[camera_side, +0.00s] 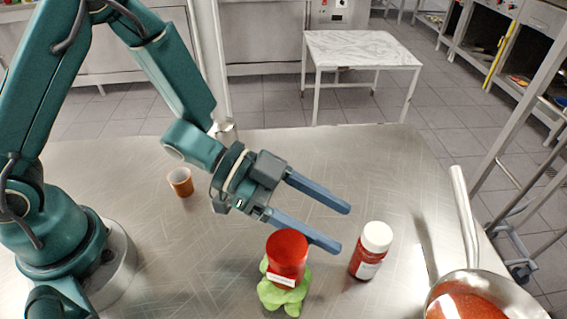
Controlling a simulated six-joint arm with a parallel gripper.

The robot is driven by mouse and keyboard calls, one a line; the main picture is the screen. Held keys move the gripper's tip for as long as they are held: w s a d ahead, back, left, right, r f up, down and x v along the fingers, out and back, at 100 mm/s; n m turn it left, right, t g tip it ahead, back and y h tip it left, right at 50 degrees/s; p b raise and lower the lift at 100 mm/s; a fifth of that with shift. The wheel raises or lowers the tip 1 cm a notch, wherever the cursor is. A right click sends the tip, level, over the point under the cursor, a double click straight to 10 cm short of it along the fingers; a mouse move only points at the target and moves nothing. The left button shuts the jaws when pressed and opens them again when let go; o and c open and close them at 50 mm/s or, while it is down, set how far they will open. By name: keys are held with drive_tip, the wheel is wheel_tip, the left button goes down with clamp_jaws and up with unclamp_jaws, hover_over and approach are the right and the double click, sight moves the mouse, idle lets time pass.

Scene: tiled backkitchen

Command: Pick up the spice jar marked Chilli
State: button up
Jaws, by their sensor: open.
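A small jar (371,251) with a white lid and dark red contents stands upright on the metal table. Its pale label is too small to read. A red cylinder (287,254) with a white label sits to its left, on or in a lumpy green object (283,293); that label cannot be read either. My gripper (343,228) is open and empty, its two blue fingers pointing right and slightly down. The fingertips are above and just left of the white-lidded jar in the picture, apart from it. The nearer finger passes close to the red cylinder's top.
A pan (487,289) holding red sauce is at the lower right, its handle sticking up toward the back. A small orange-brown cup (181,182) stands at the left, near my arm. A shiny metal cylinder (223,131) is partly hidden behind my arm. The back middle of the table (350,155) is clear.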

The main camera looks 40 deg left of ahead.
sight(361, 239)
drive_tip(key=shift+f+x, duration=0.2)
drive_tip(key=shift+x, duration=3.65)
clamp_jaws()
drive_tip(key=shift+r, duration=0.15)
